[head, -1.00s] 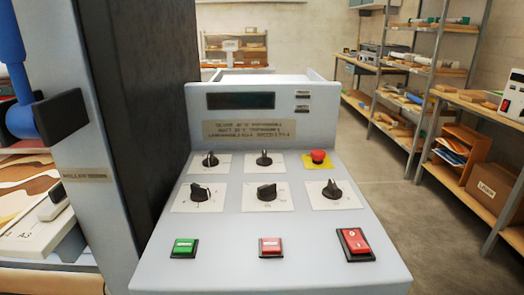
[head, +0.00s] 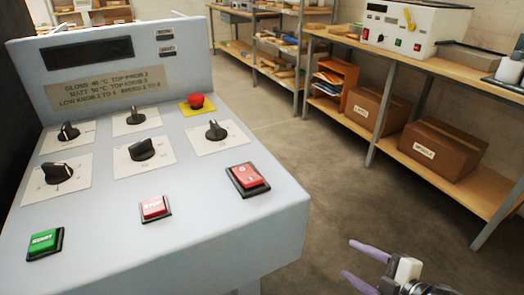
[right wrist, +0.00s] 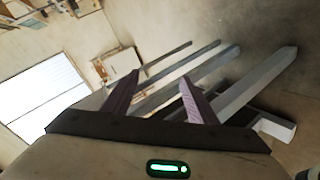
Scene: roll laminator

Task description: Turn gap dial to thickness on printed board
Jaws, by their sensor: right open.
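The grey control panel (head: 190,215) fills the left of the head view. It has several black dials on white plates: upper left (head: 68,131), upper middle (head: 134,116), lower left (head: 58,172), lower middle (head: 142,150) and lower right (head: 215,131). I cannot tell which is the gap dial; their small labels are unreadable. A printed plate (head: 97,87) above them carries lines about gloss, matt and knobs, only partly legible; I see no certain thickness board. My right gripper (head: 348,260) is open and empty, right of the panel and apart from it. My left gripper is not in view.
A red mushroom button (head: 196,101), a green button (head: 45,242), a red button (head: 155,207) and a red switch (head: 248,178) sit near the dials. Shelves on the right hold cardboard boxes (head: 435,147) and a white machine (head: 415,28). The floor (head: 320,190) between is clear.

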